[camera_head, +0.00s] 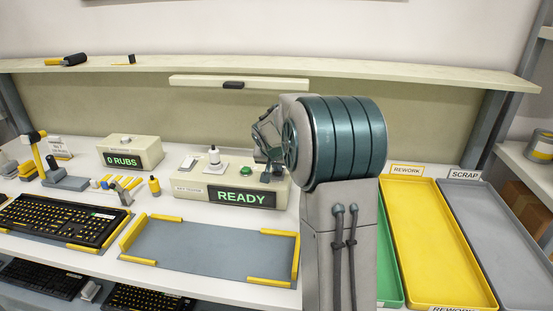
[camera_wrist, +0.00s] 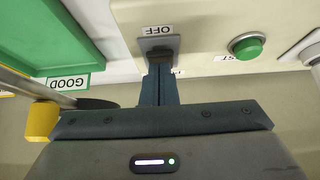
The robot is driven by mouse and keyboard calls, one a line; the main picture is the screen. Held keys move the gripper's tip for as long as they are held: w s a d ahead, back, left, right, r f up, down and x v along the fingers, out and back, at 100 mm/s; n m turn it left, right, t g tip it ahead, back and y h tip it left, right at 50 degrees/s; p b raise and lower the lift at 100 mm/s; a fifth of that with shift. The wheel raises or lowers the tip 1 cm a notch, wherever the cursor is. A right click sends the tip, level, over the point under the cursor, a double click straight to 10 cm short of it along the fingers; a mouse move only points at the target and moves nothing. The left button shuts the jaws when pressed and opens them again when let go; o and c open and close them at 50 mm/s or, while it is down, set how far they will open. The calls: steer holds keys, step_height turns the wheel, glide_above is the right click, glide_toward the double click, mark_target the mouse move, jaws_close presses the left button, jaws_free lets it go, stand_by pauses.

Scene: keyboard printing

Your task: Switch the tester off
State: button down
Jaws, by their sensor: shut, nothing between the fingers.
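The tester (camera_head: 180,185) is a beige box on the bench with a lit green "READY" display (camera_head: 242,197). In the wrist view, its top carries a dark switch (camera_wrist: 160,53) on a grey plate, with an upside-down "OFF" label (camera_wrist: 158,30) on the plate's far side. My gripper (camera_wrist: 160,68) is shut and empty, its fingertips right at the switch; I cannot tell whether they touch it. In the head view my gripper (camera_head: 268,165) is over the tester's right end, and my arm hides part of it there. The switch's position is not clear.
A green button (camera_wrist: 247,47) sits on the tester beside the switch. A green tray labelled "GOOD" (camera_wrist: 58,63) lies close by. Yellow rework (camera_head: 440,245) and grey scrap (camera_head: 500,235) trays are at right. A keyboard (camera_head: 65,220) and an empty grey mat (camera_head: 205,252) lie in front.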

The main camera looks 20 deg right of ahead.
stand_by(0.3)
steer(key=f+b, duration=0.1)
steer(key=b, duration=0.4)
steer(key=shift+s+a+f+t, duration=0.1)
steer(key=shift+s+f+t, duration=0.1)
steer(key=shift+t, duration=0.2)
steer(key=shift+w+r+p, duration=0.1)
steer(key=shift+r+p, duration=0.2)
steer(key=shift+r, duration=0.2)
steer(key=shift+r+p, duration=0.4)
steer(key=shift+r, duration=0.3)
